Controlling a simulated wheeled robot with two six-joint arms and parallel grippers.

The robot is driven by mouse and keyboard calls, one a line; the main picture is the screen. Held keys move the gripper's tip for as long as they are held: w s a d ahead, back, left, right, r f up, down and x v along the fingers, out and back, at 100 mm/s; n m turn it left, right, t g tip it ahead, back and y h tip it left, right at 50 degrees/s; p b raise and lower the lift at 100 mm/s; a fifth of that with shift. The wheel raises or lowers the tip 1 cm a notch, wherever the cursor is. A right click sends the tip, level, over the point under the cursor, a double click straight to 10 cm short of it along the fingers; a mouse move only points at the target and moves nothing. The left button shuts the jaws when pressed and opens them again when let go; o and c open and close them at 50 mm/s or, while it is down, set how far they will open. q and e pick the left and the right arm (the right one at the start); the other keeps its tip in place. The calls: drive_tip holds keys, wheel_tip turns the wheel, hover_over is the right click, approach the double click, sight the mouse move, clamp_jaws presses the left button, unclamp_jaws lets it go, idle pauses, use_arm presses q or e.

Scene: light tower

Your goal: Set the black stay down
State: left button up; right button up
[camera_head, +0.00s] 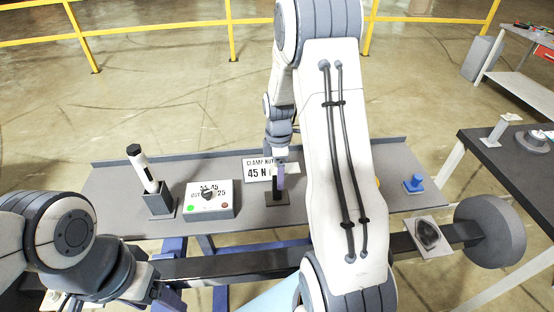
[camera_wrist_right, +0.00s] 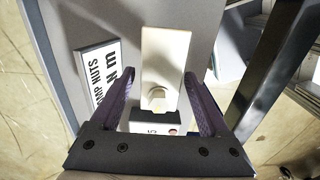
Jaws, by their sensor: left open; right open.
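My right gripper (camera_head: 280,186) is low over the workbench, in front of the clamp nuts sign. In the right wrist view its fingers (camera_wrist_right: 165,110) are open, with a pale flat plate (camera_wrist_right: 165,60) bearing a small knob showing between them; I see no grip on it. In the head view a dark piece on a dark base (camera_head: 290,199) stands below the fingers; I cannot tell whether it is the black stay. A long black bar (camera_head: 240,265) runs across in front of the bench. My left gripper (camera_head: 170,292) is open at the lower left.
The bench (camera_head: 110,200) carries a holder (camera_head: 160,204) with a white and black tool, a control box (camera_head: 209,210), the sign (camera_head: 258,168) and a blue part (camera_head: 414,184). A grey disc (camera_head: 492,232) is at the bar's right end. A dark table (camera_head: 500,160) stands right.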

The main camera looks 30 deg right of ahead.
wheel_tip(320, 180, up, 8)
drive_tip(key=shift+r+b, duration=0.1)
drive_tip(key=shift+b, duration=0.35)
drive_tip(key=shift+a+r, duration=0.1)
drive_tip(key=shift+a, duration=0.2)
drive_tip(key=s+a+r+m, duration=0.15)
drive_tip(key=s+a, duration=0.25)
drive_tip(key=a, duration=0.5)
drive_tip(key=s+a+r+m, duration=0.15)
drive_tip(key=s+a, duration=0.25)
drive_tip(key=a, duration=0.5)
drive_tip(key=s+a+m, duration=0.1)
drive_tip(key=s+a, duration=0.3)
drive_tip(key=s, duration=0.3)
drive_tip(key=s+a+m+y, duration=0.1)
drive_tip(key=s+a, duration=0.3)
drive_tip(key=s, duration=0.4)
drive_tip(key=shift+a+r+m, duration=0.3)
drive_tip(key=shift+a+r, duration=0.05)
drive_tip(key=shift+a, duration=0.05)
